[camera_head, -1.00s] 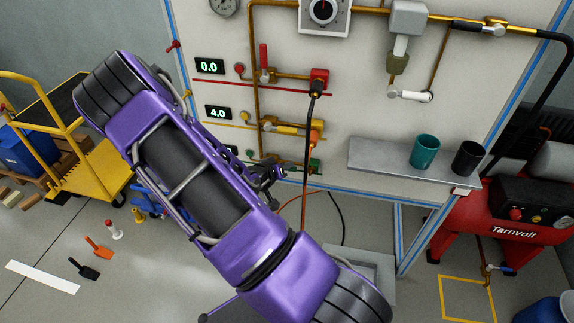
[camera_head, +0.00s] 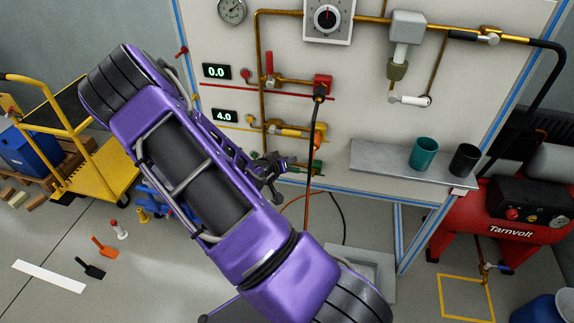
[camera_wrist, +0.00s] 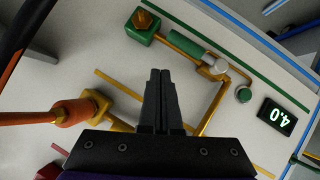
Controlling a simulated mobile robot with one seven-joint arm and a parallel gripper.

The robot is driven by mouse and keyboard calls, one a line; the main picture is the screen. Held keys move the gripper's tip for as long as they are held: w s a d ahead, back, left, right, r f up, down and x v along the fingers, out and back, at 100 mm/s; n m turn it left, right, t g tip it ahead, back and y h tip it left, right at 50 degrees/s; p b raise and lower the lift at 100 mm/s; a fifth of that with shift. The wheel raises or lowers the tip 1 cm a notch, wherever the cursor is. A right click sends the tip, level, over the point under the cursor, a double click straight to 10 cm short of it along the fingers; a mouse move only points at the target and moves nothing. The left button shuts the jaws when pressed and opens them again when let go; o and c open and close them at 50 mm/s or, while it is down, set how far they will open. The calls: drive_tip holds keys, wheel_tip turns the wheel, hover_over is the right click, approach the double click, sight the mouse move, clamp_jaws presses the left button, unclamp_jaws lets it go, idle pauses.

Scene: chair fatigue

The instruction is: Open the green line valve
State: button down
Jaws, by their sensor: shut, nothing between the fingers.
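The green line valve shows in the wrist view. Its green handle (camera_wrist: 187,42) lies alongside the brass pipe, between a green port block (camera_wrist: 139,28) and the silver valve hub (camera_wrist: 214,68). My gripper (camera_wrist: 160,72) is shut and empty, its fingertips apart from the handle in the picture, below it. The gap in depth is hard to judge. In the head view my gripper (camera_head: 282,167) is at the lower panel, covering much of the green line; part of the green port block (camera_head: 316,168) shows to its right.
A display (camera_wrist: 279,117) beside the green line reads 4.0. An orange-ended hose fitting (camera_wrist: 75,112) is at the left of the wrist view. A black hose (camera_head: 310,135) hangs down the panel. A shelf (camera_head: 380,160) with two cups juts out to the right.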

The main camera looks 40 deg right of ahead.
drive_tip(key=s+a+r+p, duration=0.1)
drive_tip(key=s+a+r, duration=0.4)
drive_tip(key=a+r, duration=0.1)
drive_tip(key=shift+s+a+p, duration=0.15)
drive_tip(key=shift+s+p, duration=0.15)
drive_tip(key=shift+p, duration=0.05)
